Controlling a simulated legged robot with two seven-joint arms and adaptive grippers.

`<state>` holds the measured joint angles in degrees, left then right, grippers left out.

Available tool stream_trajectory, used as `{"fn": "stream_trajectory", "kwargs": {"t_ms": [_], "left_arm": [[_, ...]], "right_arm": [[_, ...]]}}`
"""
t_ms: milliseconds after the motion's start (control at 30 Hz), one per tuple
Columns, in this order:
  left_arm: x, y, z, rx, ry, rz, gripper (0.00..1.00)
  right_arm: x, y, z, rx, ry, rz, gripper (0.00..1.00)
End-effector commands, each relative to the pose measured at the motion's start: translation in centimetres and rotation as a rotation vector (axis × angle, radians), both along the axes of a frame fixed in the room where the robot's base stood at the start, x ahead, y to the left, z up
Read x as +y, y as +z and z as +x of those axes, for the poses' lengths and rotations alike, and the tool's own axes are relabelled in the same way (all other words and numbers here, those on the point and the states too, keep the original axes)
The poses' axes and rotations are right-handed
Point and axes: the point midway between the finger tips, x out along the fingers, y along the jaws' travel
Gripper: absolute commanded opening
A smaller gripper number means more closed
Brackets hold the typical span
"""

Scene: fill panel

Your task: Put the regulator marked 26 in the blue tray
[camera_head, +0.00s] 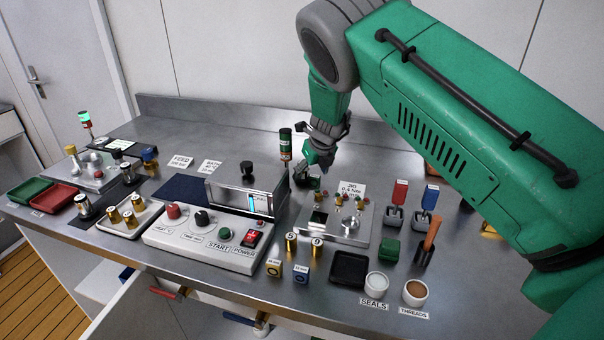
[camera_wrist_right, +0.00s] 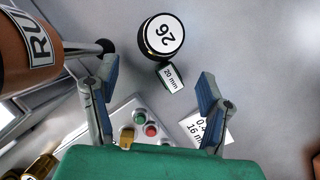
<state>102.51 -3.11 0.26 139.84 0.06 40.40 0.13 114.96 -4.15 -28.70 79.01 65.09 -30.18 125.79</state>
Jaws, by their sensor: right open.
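The regulator marked 26 (camera_wrist_right: 163,35) is a black round part with a white top, upright on the grey bench in the right wrist view. A small tag reading 20 mm (camera_wrist_right: 171,77) is beside it. My right gripper (camera_wrist_right: 158,85) is open and empty, with the regulator beyond the gap between its fingertips, apart from them. In the head view my right gripper (camera_head: 320,162) points down at the back of the bench, and the regulator cannot be made out clearly there. I cannot pick out a blue tray for certain. My left gripper is not in view.
A control box with START and POWER (camera_head: 205,240) stands left of centre. A panel with small knobs (camera_head: 335,222) stands in front of my right gripper. A black tray (camera_head: 348,268) is at the front; red (camera_head: 55,196) and green (camera_head: 29,190) trays are far left.

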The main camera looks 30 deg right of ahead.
Motion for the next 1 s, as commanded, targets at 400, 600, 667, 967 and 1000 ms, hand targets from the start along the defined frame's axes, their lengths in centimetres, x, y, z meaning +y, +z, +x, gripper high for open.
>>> {"fn": "stream_trajectory", "kwargs": {"t_ms": [400,600,667,967,1000], "left_arm": [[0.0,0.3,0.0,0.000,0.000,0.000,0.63],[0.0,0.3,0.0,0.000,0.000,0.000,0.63],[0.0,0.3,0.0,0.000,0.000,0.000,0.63],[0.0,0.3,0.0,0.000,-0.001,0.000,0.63],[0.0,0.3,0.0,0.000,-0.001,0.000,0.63]], "right_arm": [[0.7,-2.1,4.0,0.001,0.004,-0.009,0.67],[0.2,-2.6,4.1,-0.001,0.002,-0.004,0.67],[0.2,-2.6,4.1,-0.001,0.002,-0.003,0.67],[0.1,-2.6,4.1,-0.001,0.002,-0.004,0.00],[0.1,-2.6,4.1,-0.001,0.002,-0.004,0.00]]}}
